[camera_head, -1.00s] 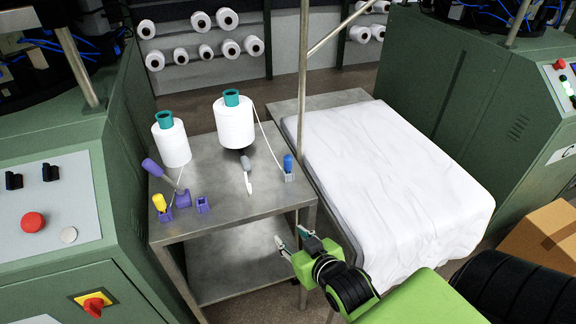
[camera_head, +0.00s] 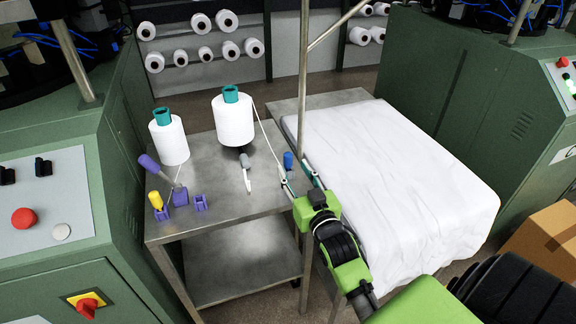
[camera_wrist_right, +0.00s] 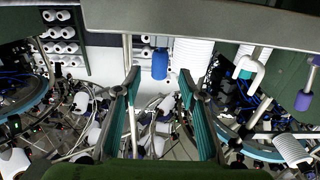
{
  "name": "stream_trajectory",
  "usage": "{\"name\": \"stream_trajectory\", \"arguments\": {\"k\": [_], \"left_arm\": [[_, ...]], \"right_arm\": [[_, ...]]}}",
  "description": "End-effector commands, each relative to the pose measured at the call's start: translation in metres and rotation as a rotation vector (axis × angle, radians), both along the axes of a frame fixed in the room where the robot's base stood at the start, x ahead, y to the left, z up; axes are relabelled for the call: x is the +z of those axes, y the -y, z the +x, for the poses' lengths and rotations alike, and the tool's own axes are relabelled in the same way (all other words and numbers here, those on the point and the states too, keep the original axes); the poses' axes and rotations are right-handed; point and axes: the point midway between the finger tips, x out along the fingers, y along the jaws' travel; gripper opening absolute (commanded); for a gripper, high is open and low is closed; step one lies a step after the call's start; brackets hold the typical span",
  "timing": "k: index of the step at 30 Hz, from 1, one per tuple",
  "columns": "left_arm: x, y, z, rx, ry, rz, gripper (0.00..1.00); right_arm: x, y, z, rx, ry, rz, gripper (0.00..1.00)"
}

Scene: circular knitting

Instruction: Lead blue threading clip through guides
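The blue threading clip (camera_head: 288,160) stands upright at the right edge of the metal cart. It also shows in the right wrist view (camera_wrist_right: 160,64), ahead of the fingertips and between them in the picture. A white thread (camera_head: 265,132) runs from the right yarn cone (camera_head: 233,122) down to the clip's spot. My right gripper (camera_head: 298,182) is open and empty, with its teal fingers pointing at the clip. In the wrist view its fingers (camera_wrist_right: 160,88) stand wide apart. I cannot tell whether they touch the clip's holder. My left gripper is out of view.
The cart top (camera_head: 225,200) also carries another yarn cone (camera_head: 169,140), a grey-handled tool (camera_head: 245,165), a purple-handled tool (camera_head: 155,168) and a yellow clip (camera_head: 156,200). A thin upright pole (camera_head: 303,80) stands near the clip. A white fabric-covered table (camera_head: 410,190) is right of the gripper.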

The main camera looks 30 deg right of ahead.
Motion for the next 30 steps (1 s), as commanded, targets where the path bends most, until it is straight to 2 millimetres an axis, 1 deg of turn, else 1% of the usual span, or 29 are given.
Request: {"name": "stream_trajectory", "arguments": {"k": [5, 9, 13, 17, 23, 24, 26, 27, 30], "left_arm": [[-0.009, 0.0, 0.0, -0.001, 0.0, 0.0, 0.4], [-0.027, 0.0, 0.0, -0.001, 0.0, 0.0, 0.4], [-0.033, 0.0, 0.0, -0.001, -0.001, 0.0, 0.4], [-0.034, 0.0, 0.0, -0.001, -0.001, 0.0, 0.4], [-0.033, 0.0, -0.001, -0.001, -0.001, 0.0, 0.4], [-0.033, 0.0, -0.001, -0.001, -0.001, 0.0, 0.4], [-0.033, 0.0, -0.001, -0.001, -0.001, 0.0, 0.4], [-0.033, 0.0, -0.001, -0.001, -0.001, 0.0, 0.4], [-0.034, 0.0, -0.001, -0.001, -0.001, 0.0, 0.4]], "right_arm": [[-0.003, 0.003, 0.012, 0.001, 0.002, 0.0, 0.38], [-0.007, 0.008, 0.032, 0.001, 0.003, -0.002, 0.38], [-0.005, 0.012, 0.048, 0.0, 0.002, 0.0, 0.38], [-0.003, 0.014, 0.055, 0.0, 0.0, 0.0, 0.38], [-0.003, 0.014, 0.055, 0.0, -0.001, 0.001, 0.38], [-0.003, 0.014, 0.055, 0.0, -0.001, 0.001, 0.27], [-0.003, 0.014, 0.054, 0.0, -0.001, 0.001, 0.12], [-0.003, 0.014, 0.054, 0.0, -0.001, 0.001, 0.01], [-0.003, 0.014, 0.054, 0.0, -0.001, 0.001, 0.0]]}}
